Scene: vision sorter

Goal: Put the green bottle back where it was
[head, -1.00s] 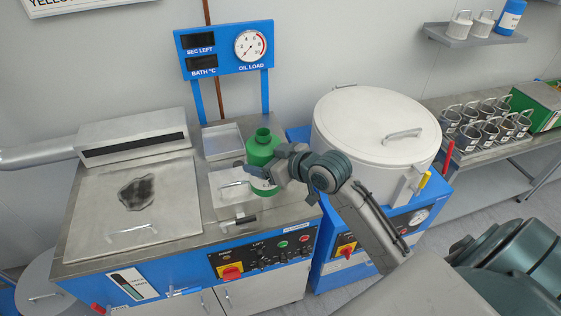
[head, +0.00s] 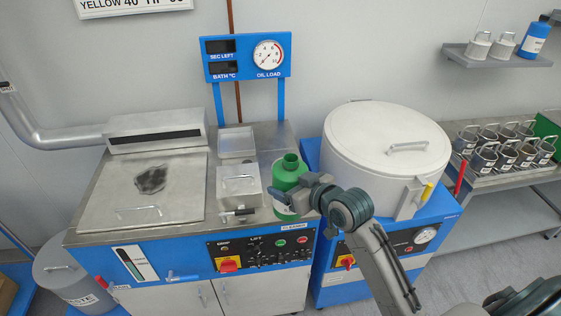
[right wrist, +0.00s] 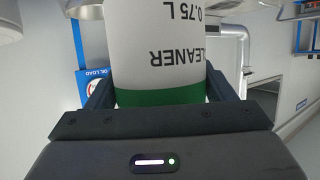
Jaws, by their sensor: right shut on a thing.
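The green bottle (head: 290,172) has a green body and an open neck, and stands upright in my right gripper (head: 291,198). In the head view it is at the right end of the blue machine's steel top, just right of a small lidded metal box (head: 238,186). I cannot tell whether its base touches the top. In the right wrist view the bottle's white label (right wrist: 158,50), reading CLEANER 0.75 L upside down, fills the space between the two fingers, with a green band below it. My left gripper is not in view.
A large white lidded drum (head: 386,150) stands close on the right. A blue gauge panel (head: 246,57) rises behind. A flat lid (head: 145,190) with a dark stain covers the machine's left part. A wall shelf (head: 497,56) holds two white pots and a blue bottle (head: 533,40).

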